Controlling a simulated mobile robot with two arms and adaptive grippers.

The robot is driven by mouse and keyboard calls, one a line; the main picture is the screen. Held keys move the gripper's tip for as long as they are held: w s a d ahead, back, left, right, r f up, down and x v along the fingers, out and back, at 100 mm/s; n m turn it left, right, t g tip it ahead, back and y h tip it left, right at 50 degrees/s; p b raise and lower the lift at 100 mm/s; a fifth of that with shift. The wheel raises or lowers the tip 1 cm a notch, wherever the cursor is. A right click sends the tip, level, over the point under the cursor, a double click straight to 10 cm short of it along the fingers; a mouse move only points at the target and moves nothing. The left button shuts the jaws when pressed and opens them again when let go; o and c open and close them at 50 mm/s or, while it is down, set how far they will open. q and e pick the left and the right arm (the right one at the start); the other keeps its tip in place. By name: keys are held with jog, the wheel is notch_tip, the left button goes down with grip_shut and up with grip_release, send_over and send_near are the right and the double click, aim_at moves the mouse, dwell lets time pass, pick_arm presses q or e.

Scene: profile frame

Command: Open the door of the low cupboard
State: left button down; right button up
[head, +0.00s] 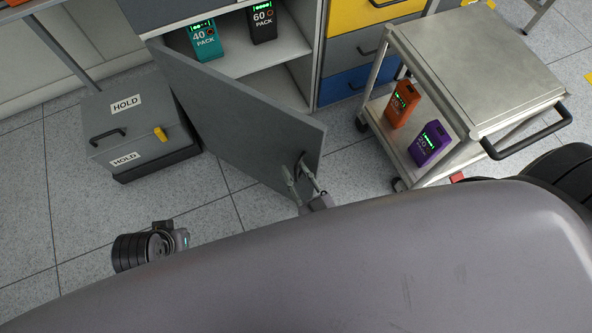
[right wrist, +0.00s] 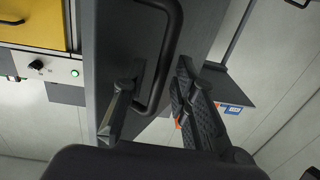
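The low cupboard (head: 284,85) stands at the top of the head view with its grey door (head: 235,110) swung well out from the front. The door's far edge stays by the cupboard's left side and its free edge points toward me. The dark loop handle (head: 302,164) is near the free edge; it also shows in the right wrist view (right wrist: 172,55). My right gripper (head: 303,184) is at the handle, its fingers apart on either side of the bar. In the right wrist view the gripper (right wrist: 157,90) also shows a gap between the fingers. My left gripper's fingers are not visible.
Inside the cupboard stand a teal pack (head: 205,41) and a black pack (head: 262,21). A grey box marked HOLD (head: 104,115) sits on the floor left of the door. A trolley (head: 470,65) with an orange pack (head: 402,104) and a purple pack (head: 430,144) stands right.

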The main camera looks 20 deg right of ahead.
jog(key=s+d, duration=0.2)
jog(key=s, duration=0.9)
jog(key=shift+s, duration=0.4)
